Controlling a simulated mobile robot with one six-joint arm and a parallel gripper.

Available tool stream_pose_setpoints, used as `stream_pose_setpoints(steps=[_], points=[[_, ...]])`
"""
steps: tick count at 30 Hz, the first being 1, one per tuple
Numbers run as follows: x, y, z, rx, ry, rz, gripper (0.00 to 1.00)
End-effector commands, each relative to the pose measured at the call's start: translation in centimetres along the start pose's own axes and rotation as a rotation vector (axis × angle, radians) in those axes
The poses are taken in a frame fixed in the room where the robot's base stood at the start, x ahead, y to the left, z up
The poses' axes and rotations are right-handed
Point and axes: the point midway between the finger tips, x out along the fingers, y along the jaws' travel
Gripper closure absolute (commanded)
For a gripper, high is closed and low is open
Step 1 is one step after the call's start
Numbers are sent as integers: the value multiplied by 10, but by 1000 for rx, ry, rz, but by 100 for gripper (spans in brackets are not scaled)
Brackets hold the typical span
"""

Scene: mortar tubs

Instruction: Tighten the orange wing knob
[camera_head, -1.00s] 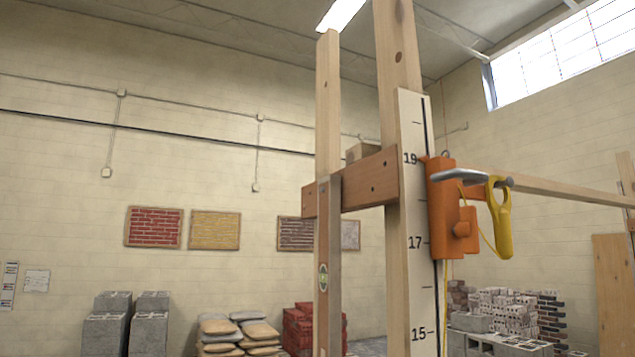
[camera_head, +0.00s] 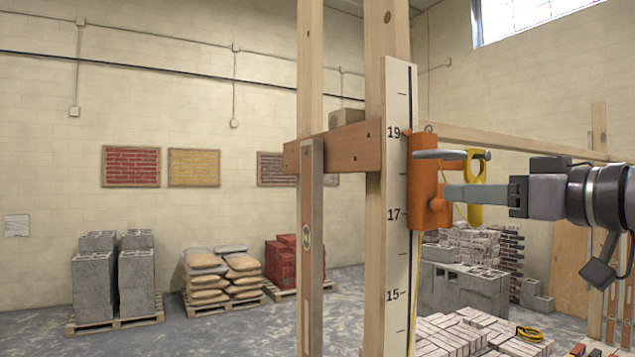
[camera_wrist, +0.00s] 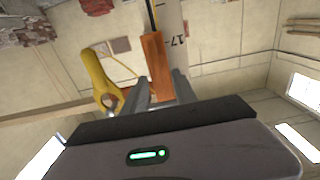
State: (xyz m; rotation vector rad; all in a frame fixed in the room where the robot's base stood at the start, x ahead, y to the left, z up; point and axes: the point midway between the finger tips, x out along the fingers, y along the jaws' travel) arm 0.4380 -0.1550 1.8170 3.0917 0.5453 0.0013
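The orange wing knob (camera_head: 437,205) is on the lower right side of an orange clamp body (camera_head: 423,170), which sits on a numbered white board (camera_head: 399,245) fixed to a wooden post. My gripper (camera_head: 452,192) reaches in from the right, its fingertips at the knob and covering part of it. In the wrist view, my gripper's fingers (camera_wrist: 163,90) stand apart, with orange between them, in line with the orange clamp body (camera_wrist: 153,50). Whether they touch the knob I cannot tell.
A yellow looped tool (camera_head: 475,185) hangs beside the clamp close to my fingers; it also shows in the wrist view (camera_wrist: 100,78). A grey bar (camera_head: 440,154) juts out above the fingers. A wooden rail (camera_head: 530,141) runs behind. Bricks (camera_head: 470,335) are stacked below.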

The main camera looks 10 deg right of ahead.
Motion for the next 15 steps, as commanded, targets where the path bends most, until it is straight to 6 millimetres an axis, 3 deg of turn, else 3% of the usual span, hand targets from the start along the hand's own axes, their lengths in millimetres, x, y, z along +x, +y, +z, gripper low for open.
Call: stream_pose_setpoints(steps=[6, 15], points=[[30, 0, 0, 1, -1, -1, 66], [34, 0, 1, 1, -1, 1, 66]])
